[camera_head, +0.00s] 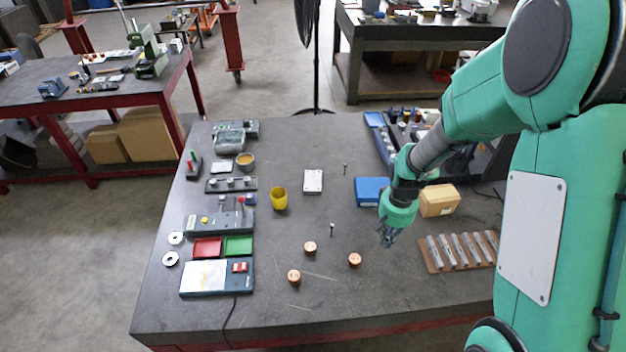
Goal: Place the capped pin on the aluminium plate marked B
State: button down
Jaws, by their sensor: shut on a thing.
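A pale, light-coloured plate (313,181) with small dark marks lies flat near the middle of the table; its letter is too small to read. A small pin with a light head (332,229) stands in front of it, and another small pin (345,168) stands to its right and behind. I cannot tell which is the capped one. My gripper (387,240) points down over the table, right of the front pin and apart from it. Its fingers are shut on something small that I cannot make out.
Copper-coloured round pieces (355,260) stand on the front middle. A yellow cup (279,198) is left of the plate. A blue box (371,191), a cardboard box (438,200) and a wooden rack (459,252) are at the right. Red and green trays (238,246) lie left.

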jog(key=w+a+p, duration=0.2)
jog(key=w+a, duration=1.5)
jog(key=w, duration=0.5)
jog(key=shift+a+p, duration=0.15)
jog(key=shift+p, duration=0.25)
jog(key=shift+w, duration=0.1)
jog(key=p, duration=0.2)
send_over(313, 180)
jog(key=shift+f, duration=0.8)
jog(key=shift+f, duration=0.1)
jog(key=shift+f+p, duration=0.45)
jog(key=shift+f, duration=1.2)
jog(key=shift+f, duration=0.2)
